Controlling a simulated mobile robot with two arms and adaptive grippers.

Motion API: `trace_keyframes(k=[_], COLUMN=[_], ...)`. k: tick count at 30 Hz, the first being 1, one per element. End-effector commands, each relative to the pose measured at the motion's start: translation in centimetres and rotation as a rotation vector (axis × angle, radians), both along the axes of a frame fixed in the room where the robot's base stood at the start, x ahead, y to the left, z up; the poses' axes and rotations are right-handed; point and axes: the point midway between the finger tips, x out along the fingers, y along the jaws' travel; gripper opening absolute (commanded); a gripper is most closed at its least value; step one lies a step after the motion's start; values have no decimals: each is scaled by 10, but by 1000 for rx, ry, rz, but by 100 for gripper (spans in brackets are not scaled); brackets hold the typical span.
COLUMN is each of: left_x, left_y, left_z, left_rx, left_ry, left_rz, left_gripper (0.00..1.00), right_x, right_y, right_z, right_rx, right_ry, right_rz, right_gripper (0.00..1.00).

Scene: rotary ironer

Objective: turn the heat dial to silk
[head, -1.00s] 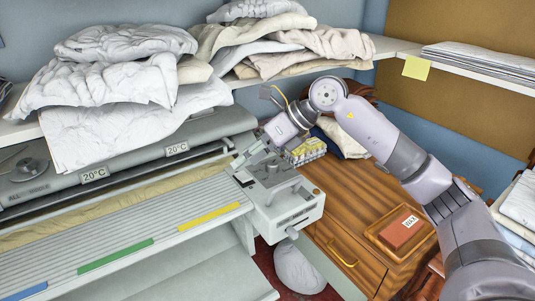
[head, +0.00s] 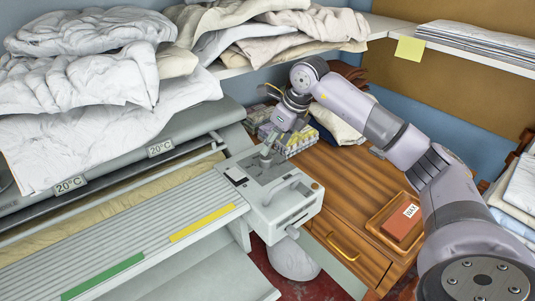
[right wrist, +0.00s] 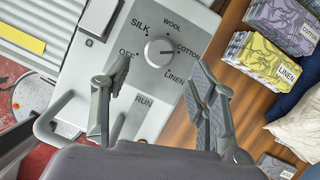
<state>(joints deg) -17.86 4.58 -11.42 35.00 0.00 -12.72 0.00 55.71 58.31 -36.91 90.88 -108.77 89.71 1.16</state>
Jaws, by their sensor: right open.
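The round pale grey heat dial (right wrist: 160,53) sits on the ironer's control panel (right wrist: 98,55) in the right wrist view. My right gripper (right wrist: 162,80) is open, with one finger to each side just short of the dial, and holds nothing. In the head view my right gripper (head: 267,157) points down over the control panel (head: 283,205) and hides the dial. My left gripper is not in view.
A looped handle (right wrist: 60,118) stands out beside the panel. A shelf (head: 376,32) with folded linen runs above. A wax block (head: 402,222) lies in a tray on the cabinet.

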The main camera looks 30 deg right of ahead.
Motion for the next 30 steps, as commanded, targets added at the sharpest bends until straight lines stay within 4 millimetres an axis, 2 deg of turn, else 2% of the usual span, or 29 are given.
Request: trace_keyframes(k=[3, 6, 12, 22, 30], left_x=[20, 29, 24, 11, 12], left_y=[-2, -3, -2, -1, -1], left_z=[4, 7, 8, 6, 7], left_rx=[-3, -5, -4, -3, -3], left_ry=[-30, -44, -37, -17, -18], left_rz=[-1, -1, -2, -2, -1], left_gripper=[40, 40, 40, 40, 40], right_x=[8, 14, 21, 23, 23], right_y=[4, 5, 8, 8, 8], right_z=[-23, -38, -56, -59, -59], right_rx=[2, 1, 1, 0, 0], right_ry=[4, 3, 1, -1, -1], right_rz=[0, 0, 0, 0, 0], right_gripper=[54, 54, 54, 54, 36])
